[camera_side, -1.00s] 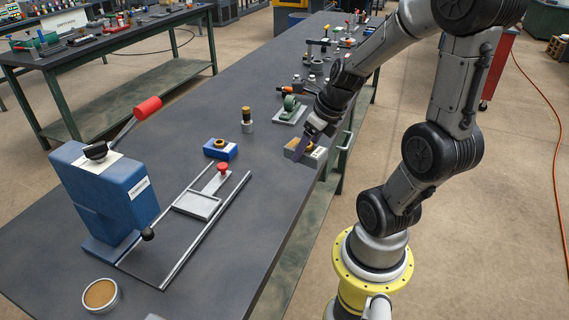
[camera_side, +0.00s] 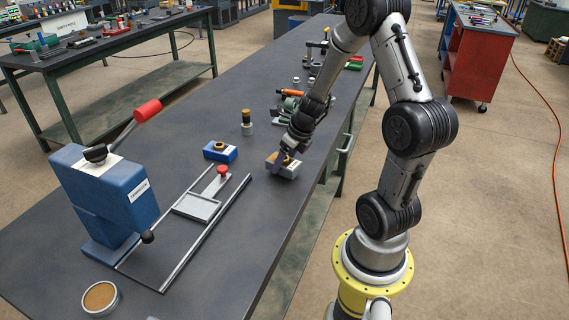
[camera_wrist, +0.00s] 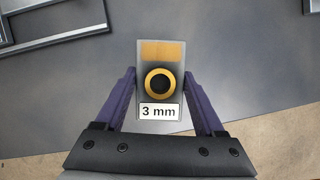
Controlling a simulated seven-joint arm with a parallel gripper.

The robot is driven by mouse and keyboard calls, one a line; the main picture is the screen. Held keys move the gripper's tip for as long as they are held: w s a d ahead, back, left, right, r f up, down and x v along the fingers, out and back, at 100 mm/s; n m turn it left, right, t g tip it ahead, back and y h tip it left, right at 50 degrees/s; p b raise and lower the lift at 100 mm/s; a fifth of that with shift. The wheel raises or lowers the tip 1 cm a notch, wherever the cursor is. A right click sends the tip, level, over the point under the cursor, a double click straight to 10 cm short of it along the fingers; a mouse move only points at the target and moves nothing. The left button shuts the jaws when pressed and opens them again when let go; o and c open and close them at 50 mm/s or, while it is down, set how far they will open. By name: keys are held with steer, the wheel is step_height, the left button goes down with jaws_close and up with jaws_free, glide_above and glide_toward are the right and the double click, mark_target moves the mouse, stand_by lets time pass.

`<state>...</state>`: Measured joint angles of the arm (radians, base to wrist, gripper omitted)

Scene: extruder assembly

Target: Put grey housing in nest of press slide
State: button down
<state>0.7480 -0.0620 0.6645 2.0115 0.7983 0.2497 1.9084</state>
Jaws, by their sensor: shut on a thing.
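The grey housing (camera_side: 289,168) has a brass ring around a dark hole, a brass patch and a "3 mm" label, which show in the wrist view (camera_wrist: 160,105). My gripper (camera_side: 280,161) is shut on its two sides, with purple fingers (camera_wrist: 160,97). I cannot tell whether the housing touches the table or is just above it. The press slide (camera_side: 197,207) is a pale frame with a red knob (camera_side: 223,169), lying between two rails left of my gripper in the side view. Its nest is empty. Part of the slide or rails shows at the wrist view's upper left.
The blue press (camera_side: 115,195) with a red-handled lever stands left of the slide. A blue housing (camera_side: 220,151) and a brass-topped cylinder (camera_side: 247,121) stand behind the slide. A round cup (camera_side: 101,297) is at the front. Table between housing and rails is clear.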

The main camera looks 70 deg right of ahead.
steer(key=shift+f, duration=0.45)
steer(key=shift+f, duration=0.15)
jaws_free()
steer(key=shift+f, duration=0.1)
steer(key=s+v, duration=0.1)
steer(key=v, duration=1.3)
steer(key=s+a+r+m, duration=0.2)
steer(key=a+m, duration=0.4)
steer(key=m, duration=0.5)
steer(key=s+a+r+m+t, duration=0.1)
steer(key=s+a+r+m, duration=0.1)
steer(key=a+m, duration=0.5)
steer(key=s+a+r+m+y, duration=0.1)
steer(key=s+a+r+m, duration=0.2)
steer(key=a+m, duration=0.4)
steer(key=m, duration=0.8)
steer(key=shift+a+r, duration=0.2)
steer(key=shift+r, duration=0.05)
